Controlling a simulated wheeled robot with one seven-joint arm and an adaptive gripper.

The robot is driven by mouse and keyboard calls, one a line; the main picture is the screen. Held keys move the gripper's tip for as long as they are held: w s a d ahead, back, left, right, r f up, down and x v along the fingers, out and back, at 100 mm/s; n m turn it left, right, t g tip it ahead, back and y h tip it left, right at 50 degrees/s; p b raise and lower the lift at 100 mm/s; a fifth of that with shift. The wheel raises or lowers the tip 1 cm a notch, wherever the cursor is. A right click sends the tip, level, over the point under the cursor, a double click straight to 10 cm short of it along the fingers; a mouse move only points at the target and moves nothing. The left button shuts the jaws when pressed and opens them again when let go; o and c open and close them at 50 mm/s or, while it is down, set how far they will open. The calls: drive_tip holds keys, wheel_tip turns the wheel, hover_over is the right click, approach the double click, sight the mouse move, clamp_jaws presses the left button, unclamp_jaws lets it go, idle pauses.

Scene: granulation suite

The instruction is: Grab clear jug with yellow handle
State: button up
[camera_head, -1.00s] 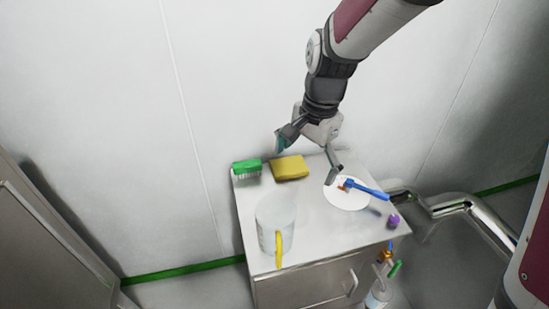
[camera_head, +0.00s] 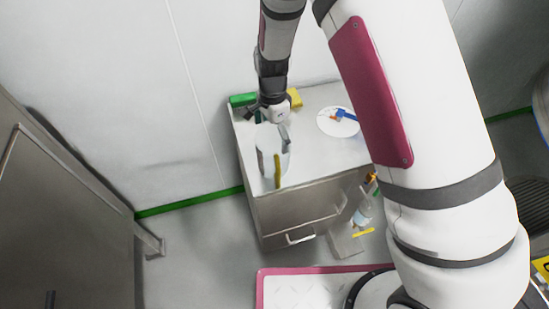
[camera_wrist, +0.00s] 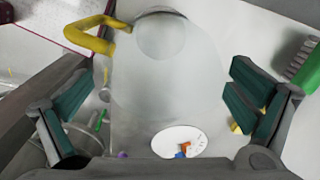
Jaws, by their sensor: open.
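The clear jug (camera_head: 268,143) with its yellow handle (camera_head: 278,171) stands on the left front part of the cabinet top (camera_head: 305,165). The handle faces the front edge. My gripper (camera_head: 268,124) is open and empty, over the back of the jug. In the wrist view the jug (camera_wrist: 150,75) fills the space between the two spread fingers of my gripper (camera_wrist: 160,88). Its handle (camera_wrist: 92,40) sticks out at the upper left, outside the fingers. I cannot tell whether either finger touches the jug.
A green brush (camera_head: 242,99) and a yellow sponge (camera_head: 295,97) lie at the back, close to my gripper. A spray bottle (camera_head: 362,214) stands below, right of the cabinet. A wall stands behind.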

wheel_tip(320, 180, down, 6)
drive_tip(key=shift+a+r+p, duration=0.1)
drive_tip(key=shift+a+p, duration=0.05)
drive_tip(key=shift+p, duration=0.5)
drive_tip(key=shift+c, duration=0.6)
drive_tip(key=c, duration=0.9)
